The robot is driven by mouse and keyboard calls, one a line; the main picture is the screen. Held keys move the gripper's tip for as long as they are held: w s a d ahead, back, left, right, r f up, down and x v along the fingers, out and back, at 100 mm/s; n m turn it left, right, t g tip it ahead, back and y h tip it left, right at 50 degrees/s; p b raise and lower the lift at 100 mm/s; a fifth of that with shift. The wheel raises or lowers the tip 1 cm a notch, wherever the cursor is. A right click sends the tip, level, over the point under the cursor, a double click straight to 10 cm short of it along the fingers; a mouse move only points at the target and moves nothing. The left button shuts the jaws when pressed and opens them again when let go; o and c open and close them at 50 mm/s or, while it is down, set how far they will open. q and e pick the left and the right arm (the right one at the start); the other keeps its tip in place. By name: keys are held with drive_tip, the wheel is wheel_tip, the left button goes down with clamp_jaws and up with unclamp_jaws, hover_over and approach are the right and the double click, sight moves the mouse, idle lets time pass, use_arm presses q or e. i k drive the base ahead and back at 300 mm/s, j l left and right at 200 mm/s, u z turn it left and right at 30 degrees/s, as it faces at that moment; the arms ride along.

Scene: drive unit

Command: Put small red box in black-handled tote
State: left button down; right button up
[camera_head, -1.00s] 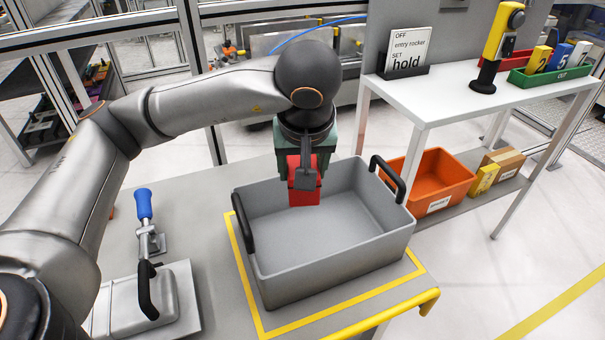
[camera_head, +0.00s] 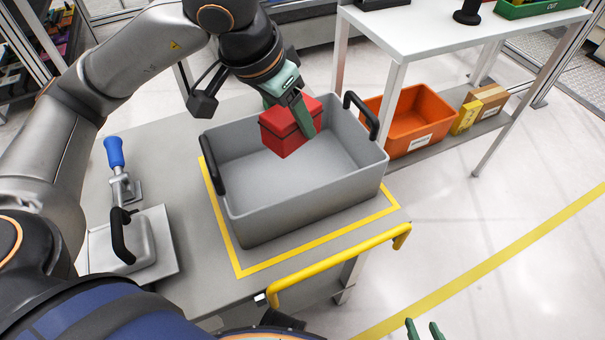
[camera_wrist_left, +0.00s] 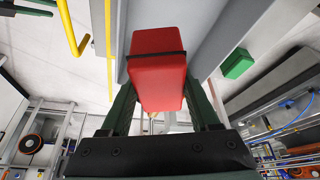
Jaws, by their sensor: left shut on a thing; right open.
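The small red box (camera_head: 285,128) is held in my left gripper (camera_head: 298,112), tilted, over the back part of the grey black-handled tote (camera_head: 300,204). In the left wrist view the red box (camera_wrist_left: 157,78) sits between the green fingers of my left gripper (camera_wrist_left: 160,105). The tote's inside floor looks empty, though the box and gripper hide part of the back wall. The tote stands on the table inside a yellow outline, with black handles at its left and right ends. My right gripper (camera_head: 424,330) shows only its green fingertips, apart and empty, at the bottom edge.
A metal fixture with a blue-handled clamp (camera_head: 118,165) and a black handle is left of the tote. A yellow rail (camera_head: 340,268) runs along the table's front edge. An orange bin (camera_head: 415,125) and small boxes sit on the white stand's lower shelf at right.

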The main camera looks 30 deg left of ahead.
sight(305, 175)
drive_tip(key=i+l, duration=0.5)
drive_tip(key=l, duration=0.15)
drive_tip(key=i+l+u, duration=0.15)
drive_tip(key=u, duration=0.25)
drive_tip(key=i+l+u, duration=0.1)
drive_tip(key=u, duration=0.3)
drive_tip(key=l+u, duration=0.1)
drive_tip(key=u, duration=0.35)
